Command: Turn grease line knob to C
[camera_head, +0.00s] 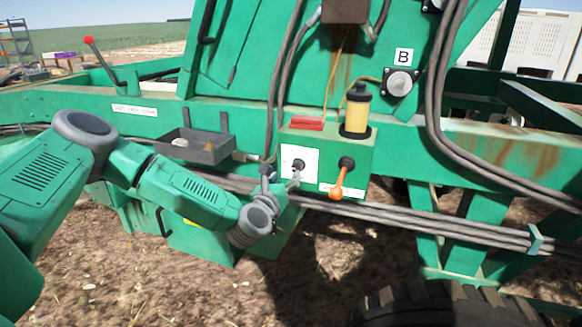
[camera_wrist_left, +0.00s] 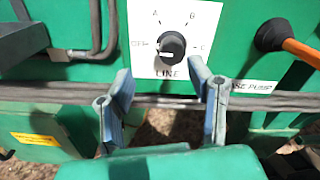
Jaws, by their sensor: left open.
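The grease line knob (camera_wrist_left: 173,43) is a round black dial on a white label plate (camera_wrist_left: 196,14), with OFF at the left, A and B above, C at the right and LINE below. Its white mark appears to point left, toward OFF. In the head view the knob (camera_head: 299,164) sits on the front of a green box (camera_head: 330,147). My left gripper (camera_wrist_left: 160,80) is open and empty, its two fingers spread below and either side of the knob, apart from it. In the head view the left gripper (camera_head: 283,180) is close in front of the plate. My right gripper is not in view.
An orange-handled pump lever (camera_head: 338,184) hangs right of the knob; it also shows in the wrist view (camera_wrist_left: 300,50). A yellow reservoir (camera_head: 356,115) and red item (camera_head: 306,123) are on top of the box. Hoses (camera_head: 420,228) run below. A grey tray (camera_head: 212,152) is left.

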